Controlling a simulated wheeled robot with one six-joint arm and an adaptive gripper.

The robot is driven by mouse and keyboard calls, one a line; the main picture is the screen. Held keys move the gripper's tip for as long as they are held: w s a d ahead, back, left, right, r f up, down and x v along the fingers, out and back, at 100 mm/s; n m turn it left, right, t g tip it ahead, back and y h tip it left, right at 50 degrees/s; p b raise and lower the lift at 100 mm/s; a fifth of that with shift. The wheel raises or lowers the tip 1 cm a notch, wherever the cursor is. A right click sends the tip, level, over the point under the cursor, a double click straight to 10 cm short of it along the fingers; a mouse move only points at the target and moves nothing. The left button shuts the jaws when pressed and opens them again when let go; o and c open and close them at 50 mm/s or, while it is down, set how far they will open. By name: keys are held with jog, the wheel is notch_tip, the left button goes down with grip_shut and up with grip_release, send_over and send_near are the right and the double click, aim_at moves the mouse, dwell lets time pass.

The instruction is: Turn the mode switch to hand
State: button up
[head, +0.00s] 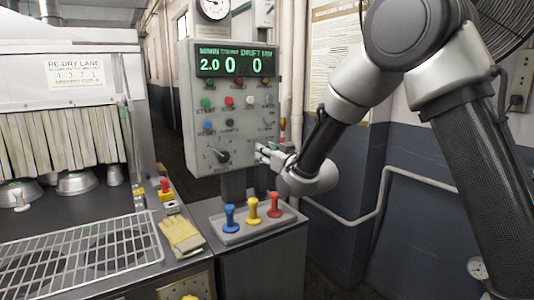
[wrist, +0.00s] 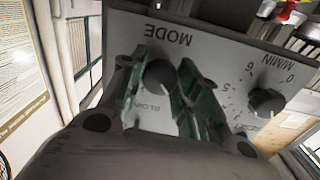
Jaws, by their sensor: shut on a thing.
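The mode switch (wrist: 158,76) is a dark round knob under the word MODE on the grey control panel (head: 187,130). The wrist view shows the panel lettering upside down. My gripper (wrist: 163,88) has its two green-padded fingers on either side of the knob, shut on it. In the head view my gripper (head: 267,152) reaches the lower right of the panel from the right and hides the switch. A label by the knob is partly readable; the knob's pointer direction cannot be made out.
A second knob (wrist: 267,101) with a numbered M/MIN scale sits beside the mode switch. The panel has a green display (head: 235,64) and several buttons. Blue, yellow and red handled tools (head: 252,211) stand below. Gloves (head: 181,236) lie by the wire rack (head: 85,255).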

jog(key=shift+m, duration=8.6)
jog(key=shift+f, duration=0.1)
jog(key=o, duration=1)
jog(key=v, duration=1.2)
